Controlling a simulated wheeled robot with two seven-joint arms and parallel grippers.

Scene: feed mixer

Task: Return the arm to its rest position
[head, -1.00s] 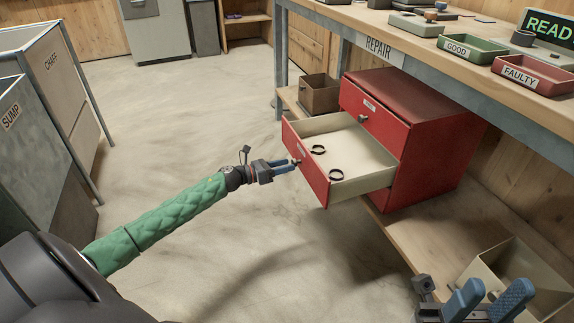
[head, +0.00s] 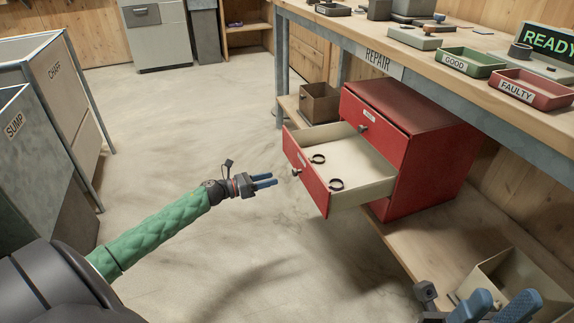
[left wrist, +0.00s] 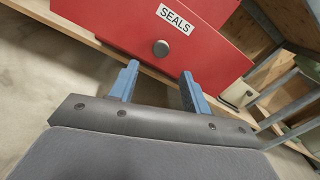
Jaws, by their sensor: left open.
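My left gripper (head: 265,181) is open and empty in the head view, on the green-sleeved left arm. It is apart from the knob (head: 296,173) of the red drawer (head: 312,180), a little to its left. The drawer is pulled out and holds two dark rings (head: 318,159). In the left wrist view, the drawer front labelled SEALS (left wrist: 120,25) and its round knob (left wrist: 161,48) lie beyond the two blue fingers (left wrist: 158,88), with nothing between them. My right gripper (head: 497,306) shows only partly at the bottom right; its two blue fingers stand apart.
The red cabinet (head: 425,150) stands on the low shelf (head: 430,235) under the repair bench (head: 400,58). GOOD (head: 470,61) and FAULTY (head: 531,88) trays sit on the bench. An open box (head: 515,280) is at bottom right. CHAFF (head: 50,90) and SUMP (head: 30,150) bins stand left. The floor between is clear.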

